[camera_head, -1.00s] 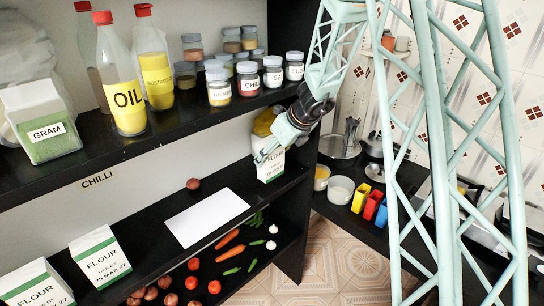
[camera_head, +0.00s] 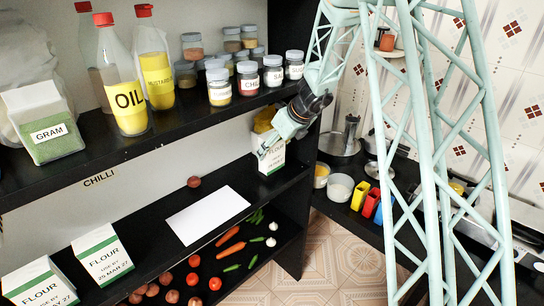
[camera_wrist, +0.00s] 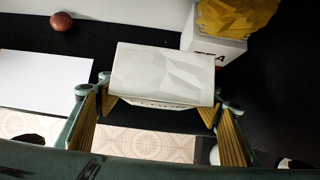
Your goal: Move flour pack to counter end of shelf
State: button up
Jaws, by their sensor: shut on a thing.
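My gripper (camera_head: 270,146) is shut on a white flour pack (camera_head: 274,160) at the right end of the middle shelf (camera_head: 150,232), the end by the counter. The pack looks upright, its green-banded label facing out; I cannot tell whether its base touches the shelf. In the wrist view the pack's pale top (camera_wrist: 163,72) sits between the two fingers, near the shelf's front edge. Two more flour packs, one (camera_head: 103,254) and another (camera_head: 38,286), stand at the shelf's left end.
A yellow bag and a white box (camera_wrist: 215,45) sit close behind the held pack. A white sheet (camera_head: 207,214) and a round reddish item (camera_head: 194,181) lie left of it. The upper shelf holds jars and bottles. The counter (camera_head: 350,213) with coloured containers is right.

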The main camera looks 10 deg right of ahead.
aim_at(277, 150)
jog(key=shift+w+f+b, duration=0.2)
jog(key=shift+f+b, duration=0.35)
jog(key=shift+f, duration=1.2)
jog(key=shift+f, duration=0.2)
jog(key=o, duration=1.1)
jog(key=shift+r, duration=0.1)
jog(key=shift+v, duration=0.8)
jog(key=v, duration=0.4)
jog(key=shift+d+p, duration=0.1)
jog(key=shift+p, duration=0.25)
jog(key=s+d+b, duration=0.2)
jog(key=s+d, duration=0.3)
jog(key=s, duration=0.5)
jog(key=shift+d+b, duration=0.3)
jog(key=shift+d, duration=0.05)
